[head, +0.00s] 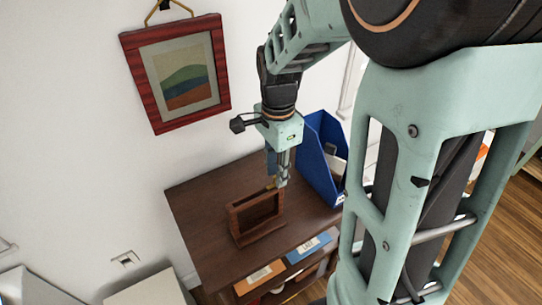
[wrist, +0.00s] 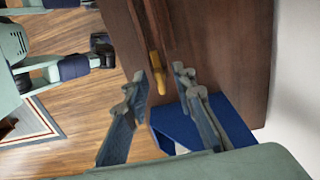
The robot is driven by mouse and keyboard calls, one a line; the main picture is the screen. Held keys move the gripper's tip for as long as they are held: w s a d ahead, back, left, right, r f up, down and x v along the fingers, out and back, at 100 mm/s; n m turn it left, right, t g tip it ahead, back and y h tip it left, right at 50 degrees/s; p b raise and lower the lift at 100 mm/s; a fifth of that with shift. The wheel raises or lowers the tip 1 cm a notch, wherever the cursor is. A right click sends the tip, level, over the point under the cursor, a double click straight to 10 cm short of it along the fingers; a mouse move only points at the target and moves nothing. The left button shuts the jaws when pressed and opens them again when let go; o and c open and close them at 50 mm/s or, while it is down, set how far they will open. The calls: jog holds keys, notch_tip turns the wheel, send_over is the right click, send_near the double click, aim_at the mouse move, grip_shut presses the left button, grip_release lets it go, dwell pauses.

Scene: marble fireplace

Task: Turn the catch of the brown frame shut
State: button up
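The brown frame (head: 233,222) stands on the dark wooden cabinet top in the head view, like a shallow open box. Its top end shows at the upper edge of the wrist view (wrist: 151,22). A brass-coloured catch (wrist: 156,68) sticks out from the frame there; in the head view it is a small glint (head: 271,184), partly hidden by the fingers. My gripper (head: 278,182) points down at the frame's upper right corner. In the wrist view my gripper (wrist: 160,74) is open, with a fingertip on each side of the catch. I cannot tell whether either finger touches it.
A blue file holder (head: 318,165) stands on the cabinet (head: 196,190) right beside my gripper. It also shows below the fingers in the wrist view (wrist: 232,122). A red-framed picture (head: 217,62) hangs on the white wall. The cabinet top is clear left of the frame.

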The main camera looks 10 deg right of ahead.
notch_tip(320, 180, up, 12)
dwell(0.6)
jog(key=shift+w, duration=0.1)
